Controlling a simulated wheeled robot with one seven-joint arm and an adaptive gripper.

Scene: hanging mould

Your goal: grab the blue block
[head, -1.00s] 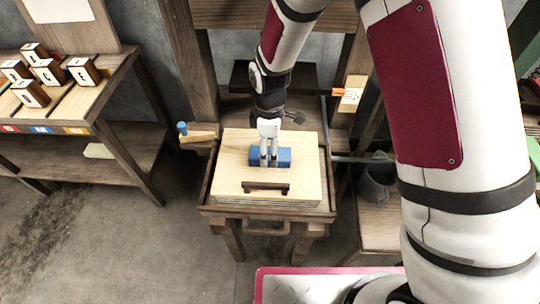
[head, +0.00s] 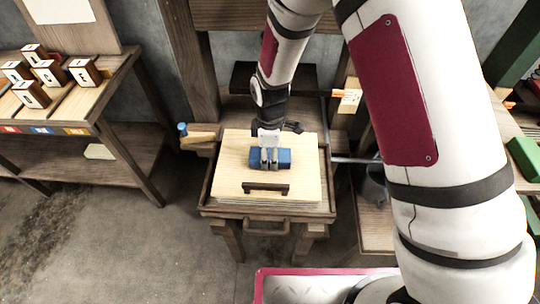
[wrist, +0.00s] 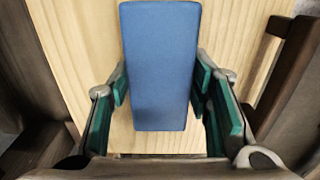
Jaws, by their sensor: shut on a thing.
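The blue block (head: 284,157) lies lengthwise across the pale wooden board (head: 235,181) on the small wooden stand. My gripper (head: 270,164) reaches down over the block from behind, with its fingers across the block's middle. In the wrist view the blue block (wrist: 160,65) fills the centre, and the green-padded fingers of my gripper (wrist: 160,95) are on either side of it, shut on it. The pale board shows behind the block. I cannot tell whether the block is clear of the board.
A dark handle (head: 265,188) is on the board's front part. A blue-headed mallet (head: 183,130) lies at the stand's left. A bench with several lettered blocks (head: 84,72) stands at left. A green block (head: 525,158) is on the right shelf. Floor is clear between bench and stand.

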